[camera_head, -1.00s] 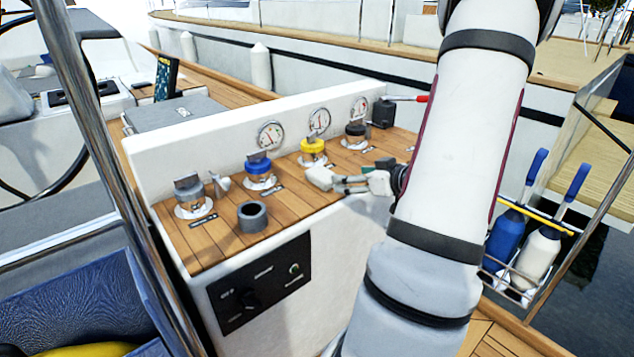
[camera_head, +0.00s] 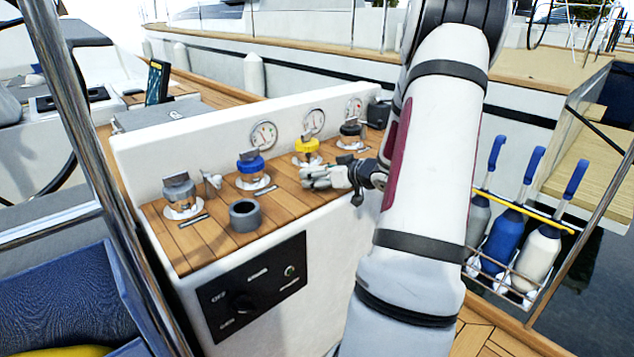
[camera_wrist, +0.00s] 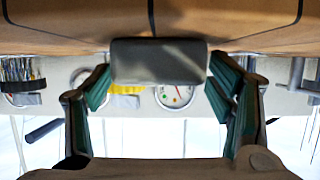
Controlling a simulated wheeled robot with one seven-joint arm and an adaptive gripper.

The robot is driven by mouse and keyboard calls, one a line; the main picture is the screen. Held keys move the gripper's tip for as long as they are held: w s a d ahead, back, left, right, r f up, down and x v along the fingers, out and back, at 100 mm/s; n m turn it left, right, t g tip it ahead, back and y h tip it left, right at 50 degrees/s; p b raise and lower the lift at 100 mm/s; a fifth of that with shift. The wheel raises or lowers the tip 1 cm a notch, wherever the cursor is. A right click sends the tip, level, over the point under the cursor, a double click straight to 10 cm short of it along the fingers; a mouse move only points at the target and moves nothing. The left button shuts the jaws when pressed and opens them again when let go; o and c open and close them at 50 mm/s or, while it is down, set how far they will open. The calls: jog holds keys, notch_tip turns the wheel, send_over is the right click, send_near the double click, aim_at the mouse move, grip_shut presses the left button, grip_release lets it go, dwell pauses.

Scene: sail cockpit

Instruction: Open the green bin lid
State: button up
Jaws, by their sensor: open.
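I cannot make out a green bin or its lid in either view. My gripper (camera_head: 356,174) is at the right end of the wooden console top in the head view, partly hidden by my arm. In the wrist view my gripper (camera_wrist: 160,84) has its two green-padded fingers spread apart. A dark grey block (camera_wrist: 160,62) shows between them at the top of the gap; I cannot tell whether they touch it. A pale object (camera_head: 320,178) lies beside my gripper in the head view; I cannot tell what it is.
The console top (camera_head: 205,236) carries a grey-topped winch (camera_head: 180,193), a blue one (camera_head: 250,168), a yellow one (camera_head: 307,152) and a grey ring-shaped cup (camera_head: 244,214). Gauges (camera_head: 263,136) line the white wall behind. A rack at right holds blue-handled bottles (camera_head: 503,238).

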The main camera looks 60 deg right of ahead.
jog(key=shift+d, duration=0.1)
jog(key=c, duration=1.2)
jog(key=shift+r, duration=0.1)
